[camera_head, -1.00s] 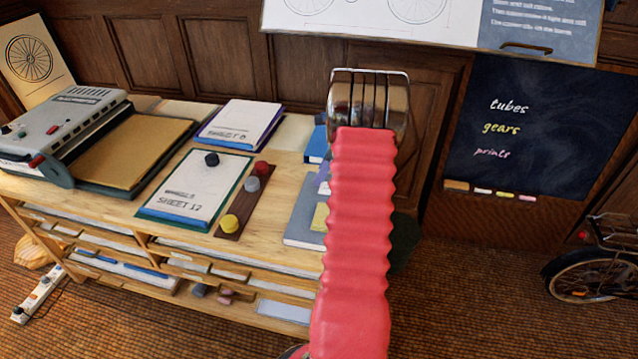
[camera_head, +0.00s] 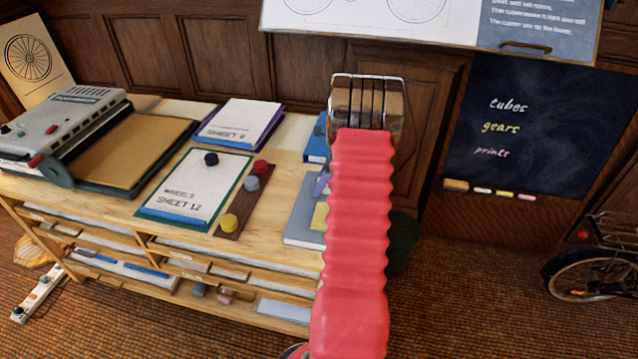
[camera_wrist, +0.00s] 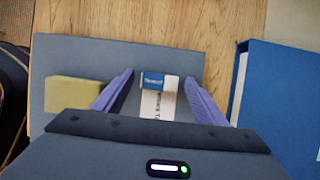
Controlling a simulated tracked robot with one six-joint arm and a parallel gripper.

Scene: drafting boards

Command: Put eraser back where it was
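In the wrist view, a small blue-and-white eraser (camera_wrist: 155,81) with white lettering lies over a grey folder (camera_wrist: 120,60). A white strip with dark print runs down from it; I cannot tell whether it is part of the eraser. My gripper (camera_wrist: 158,80) has its purple fingers apart, one on each side of the eraser, with a visible gap at both sides. I cannot tell the height between fingertips and folder. In the head view my red arm hides the eraser and most of the gripper; one purple finger (camera_head: 321,184) shows above the grey folder (camera_head: 300,230).
Left on the cabinet are a dark tray (camera_head: 232,220) with colored knobs and a sheet board (camera_head: 185,195). A chalkboard (camera_head: 530,130) has a tan block (camera_head: 456,185) on its ledge.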

